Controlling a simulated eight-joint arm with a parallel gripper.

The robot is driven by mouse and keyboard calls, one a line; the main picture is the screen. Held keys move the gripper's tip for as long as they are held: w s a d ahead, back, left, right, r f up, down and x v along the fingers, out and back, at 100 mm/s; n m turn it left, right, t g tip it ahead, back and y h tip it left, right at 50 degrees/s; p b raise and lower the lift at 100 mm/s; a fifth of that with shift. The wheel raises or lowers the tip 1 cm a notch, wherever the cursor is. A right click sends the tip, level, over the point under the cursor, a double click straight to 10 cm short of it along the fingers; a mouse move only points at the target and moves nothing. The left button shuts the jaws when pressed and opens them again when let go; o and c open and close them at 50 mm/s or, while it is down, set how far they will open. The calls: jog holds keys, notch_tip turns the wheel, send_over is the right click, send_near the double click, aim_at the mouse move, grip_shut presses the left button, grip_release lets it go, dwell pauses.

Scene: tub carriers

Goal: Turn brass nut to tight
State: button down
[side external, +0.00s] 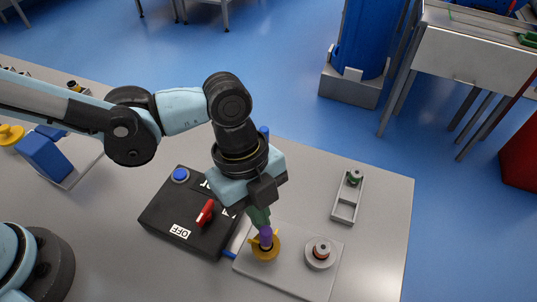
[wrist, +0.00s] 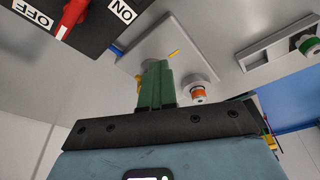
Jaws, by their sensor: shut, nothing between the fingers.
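The brass nut (side external: 265,251) sits on a light grey plate (side external: 292,282), with a purple post standing up at its middle (side external: 266,238). My gripper (side external: 261,225) is directly above the purple post, its green fingers pointing down. In the side view I cannot tell whether the fingertips touch the post. In the wrist view my gripper (wrist: 155,66) has its fingers together with nothing between them. They hide most of the nut there; only a bit of yellow shows at their left edge. A yellow mark (wrist: 174,53) shows on the plate (wrist: 190,40) beyond the fingers.
A round grey mount with an orange-ringed part (side external: 320,252) stands right of the nut. A black switch box (side external: 185,215) with a red handle (side external: 205,212) and blue button is to the left. A narrow grey rack (side external: 345,208) with a green-ringed part is behind right. The right table edge is clear.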

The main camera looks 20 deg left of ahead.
jog(key=shift+w+a, duration=0.15)
jog(key=shift+r, duration=0.2)
jog(key=shift+s+d+v, duration=0.1)
jog(key=shift+d+v, duration=0.1)
jog(key=shift+v, duration=0.75)
jog(key=shift+s+d+v, duration=0.1)
jog(key=shift+d+v, duration=0.1)
jog(key=shift+v, duration=0.7)
jog(key=shift+s+d+v, duration=0.1)
jog(key=shift+d+v, duration=0.1)
jog(key=shift+v, duration=0.75)
jog(key=shift+r, duration=0.1)
jog(key=shift+s+a+f, duration=0.2)
jog(key=shift+s+f, duration=0.3)
jog(key=shift+f, duration=0.5)
jog(key=shift+s+a+f, duration=0.2)
jog(key=shift+s+f, duration=0.35)
jog(key=shift+f, duration=0.45)
jog(key=shift+s+a+f, duration=0.2)
jog(key=shift+s+f, duration=0.3)
jog(key=shift+f, duration=0.5)
